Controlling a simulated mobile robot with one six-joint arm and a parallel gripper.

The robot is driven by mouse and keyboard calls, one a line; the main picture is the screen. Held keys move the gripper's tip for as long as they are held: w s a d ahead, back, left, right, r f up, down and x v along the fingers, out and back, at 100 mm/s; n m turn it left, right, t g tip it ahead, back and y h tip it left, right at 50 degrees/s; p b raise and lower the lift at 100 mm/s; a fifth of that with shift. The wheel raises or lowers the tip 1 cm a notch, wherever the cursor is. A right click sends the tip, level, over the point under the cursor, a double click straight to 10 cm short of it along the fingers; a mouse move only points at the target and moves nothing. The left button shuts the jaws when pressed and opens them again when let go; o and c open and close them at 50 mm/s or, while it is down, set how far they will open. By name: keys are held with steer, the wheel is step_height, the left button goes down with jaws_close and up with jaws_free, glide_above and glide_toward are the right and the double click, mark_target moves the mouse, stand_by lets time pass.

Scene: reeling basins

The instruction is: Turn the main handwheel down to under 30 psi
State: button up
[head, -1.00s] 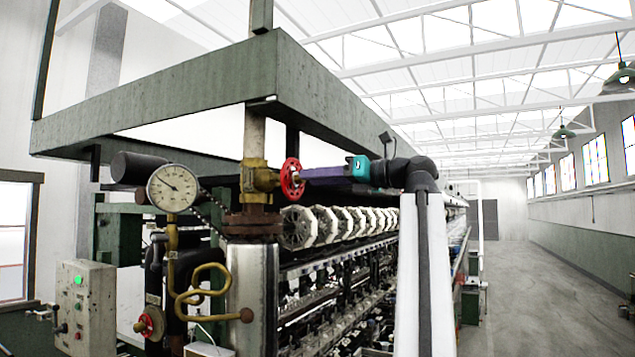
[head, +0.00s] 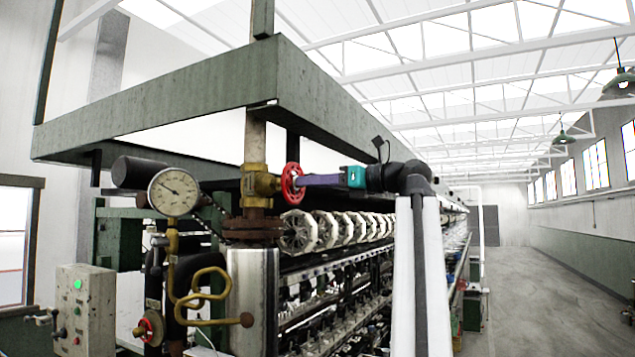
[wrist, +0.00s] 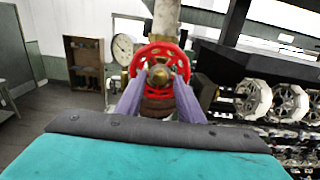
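The red main handwheel (head: 291,183) is on a brass valve (head: 259,184) on the upright pipe. In the wrist view the handwheel (wrist: 160,67) faces me with its hub in the middle. My gripper (head: 306,181) reaches it from the right. In the wrist view the two purple fingers of my gripper (wrist: 159,84) are spread to either side of the hub, with their tips at the wheel. I cannot tell whether they press on the rim. The round white gauge (head: 174,191) is left of the valve; its needle points to the upper left. Its numbers are too small to read.
A smaller red handwheel (head: 149,328) is low on the left. A control box (head: 86,311) with a lit green button stands at the far left. Reels (head: 325,229) line the machine below my arm. The aisle floor (head: 540,290) on the right is clear.

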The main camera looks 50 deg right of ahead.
steer(key=shift+x, duration=0.95)
steer(key=shift+c, duration=0.2)
jaws_close()
steer(key=shift+p, duration=0.3)
steer(key=shift+r, duration=0.1)
steer(key=shift+m+p, duration=0.4)
steer(key=shift+p, duration=0.2)
steer(key=c, duration=0.8)
jaws_free()
steer(key=shift+m, duration=3.1)
jaws_close()
